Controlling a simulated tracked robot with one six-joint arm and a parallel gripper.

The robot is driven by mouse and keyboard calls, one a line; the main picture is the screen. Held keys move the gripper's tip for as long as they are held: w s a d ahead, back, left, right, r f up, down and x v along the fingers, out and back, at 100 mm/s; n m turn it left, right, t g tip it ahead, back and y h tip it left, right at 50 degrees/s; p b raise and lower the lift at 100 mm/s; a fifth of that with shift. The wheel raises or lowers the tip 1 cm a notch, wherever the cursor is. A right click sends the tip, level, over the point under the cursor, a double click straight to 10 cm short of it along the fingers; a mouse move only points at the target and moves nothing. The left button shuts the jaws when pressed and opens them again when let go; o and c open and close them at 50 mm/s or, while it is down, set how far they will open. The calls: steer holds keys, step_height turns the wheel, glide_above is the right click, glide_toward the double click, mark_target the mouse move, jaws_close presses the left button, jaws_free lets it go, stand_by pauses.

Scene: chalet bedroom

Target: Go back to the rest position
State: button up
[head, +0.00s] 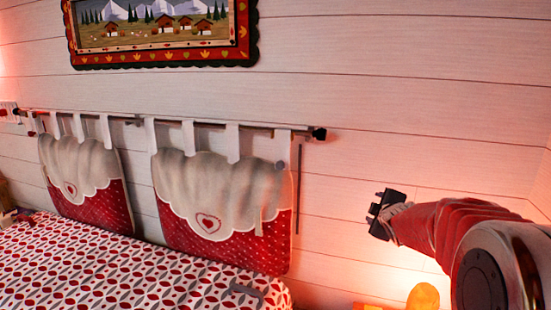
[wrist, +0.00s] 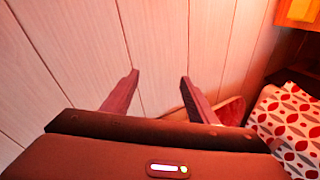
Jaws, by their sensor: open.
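My gripper (head: 376,214) is raised at the right of the head view, in front of the white plank wall. My arm reaches in from the right edge in a red sleeve. In the wrist view my gripper (wrist: 158,82) shows two dark fingers spread apart with nothing between them but wall behind. The gripper is open and empty. It is to the right of the bed and apart from it.
A bed with a red, grey and white patterned cover (head: 130,265) fills the lower left; it also shows in the wrist view (wrist: 290,125). Two hanging headboard cushions (head: 222,205) hang from a rod (head: 255,124). A framed picture (head: 160,32) is above. An orange-yellow object (head: 423,298) glows below my arm.

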steer(key=s+a+f+m+g, duration=0.1)
steer(key=s+f+m+g, duration=0.15)
steer(key=s, duration=0.45)
steer(key=s+a+f+m+g, duration=0.15)
steer(key=s+m, duration=0.25)
steer(key=s, duration=0.4)
steer(key=s+a+f+m+g, duration=0.1)
steer(key=s+f+m+g, duration=0.2)
steer(key=s, duration=0.4)
steer(key=s+a+r+m+y, duration=0.1)
steer(key=s+a, duration=0.4)
steer(key=s, duration=0.5)
steer(key=s+a+r+m, duration=0.2)
steer(key=s+a, duration=0.4)
steer(key=s, duration=0.5)
steer(key=shift+g+y, duration=0.3)
steer(key=shift+y, duration=0.1)
steer(key=shift+w, duration=0.1)
